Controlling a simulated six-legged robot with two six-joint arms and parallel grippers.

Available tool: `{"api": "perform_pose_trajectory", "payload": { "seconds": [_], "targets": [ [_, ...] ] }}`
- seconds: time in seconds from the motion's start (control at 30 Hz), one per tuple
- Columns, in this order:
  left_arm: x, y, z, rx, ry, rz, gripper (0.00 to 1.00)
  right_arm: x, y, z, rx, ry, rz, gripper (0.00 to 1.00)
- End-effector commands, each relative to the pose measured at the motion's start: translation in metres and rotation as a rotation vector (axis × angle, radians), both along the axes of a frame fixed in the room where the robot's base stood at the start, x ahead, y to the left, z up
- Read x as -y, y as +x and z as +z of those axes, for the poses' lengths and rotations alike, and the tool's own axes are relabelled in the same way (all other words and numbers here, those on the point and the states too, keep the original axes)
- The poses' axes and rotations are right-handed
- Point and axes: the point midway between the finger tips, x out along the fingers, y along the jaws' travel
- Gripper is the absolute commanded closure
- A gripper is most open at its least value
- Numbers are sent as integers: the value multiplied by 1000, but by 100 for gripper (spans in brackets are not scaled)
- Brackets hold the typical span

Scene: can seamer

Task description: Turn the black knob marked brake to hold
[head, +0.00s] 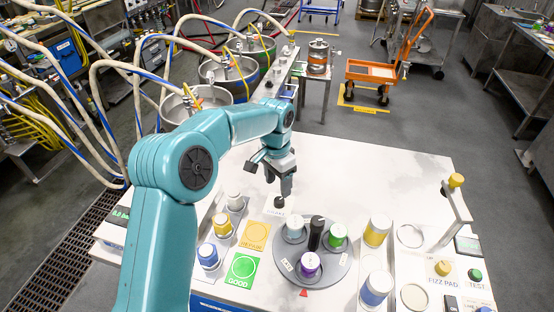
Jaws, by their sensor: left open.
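My left gripper (286,188) hangs from the teal arm over the white worktop, fingers pointing down. It is open, with nothing seen between its fingers. A small dark round knob (279,202) sits just under the fingertips, with a small, hard-to-read label beside it that looks like "brake". The gripper hides part of this area, so I cannot tell whether the fingers touch the knob or which way it points. My right gripper is not in view.
A grey round turntable (342,262) with several capped cans and a black upright handle (315,233) stands close in front of the knob. Green "GOOD" (242,270) and orange "REPAIR" (256,237) pads lie left. A post with a yellow top (456,181) stands right. The worktop's back right is clear.

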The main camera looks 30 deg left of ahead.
Motion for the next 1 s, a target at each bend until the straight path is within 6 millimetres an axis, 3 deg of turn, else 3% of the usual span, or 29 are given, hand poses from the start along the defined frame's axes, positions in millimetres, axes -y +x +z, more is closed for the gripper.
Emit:
{"api": "perform_pose_trajectory", "payload": {
  "seconds": [0.2,0.4,0.6,1.0],
  "targets": [
    [-3,2,59,4,0,0,40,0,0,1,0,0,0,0],
    [-5,3,92,1,0,0,40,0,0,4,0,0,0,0],
    [-5,2,102,-1,-1,0,40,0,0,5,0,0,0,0],
    [-5,2,102,-1,0,0,40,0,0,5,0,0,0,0]
  ]
}}
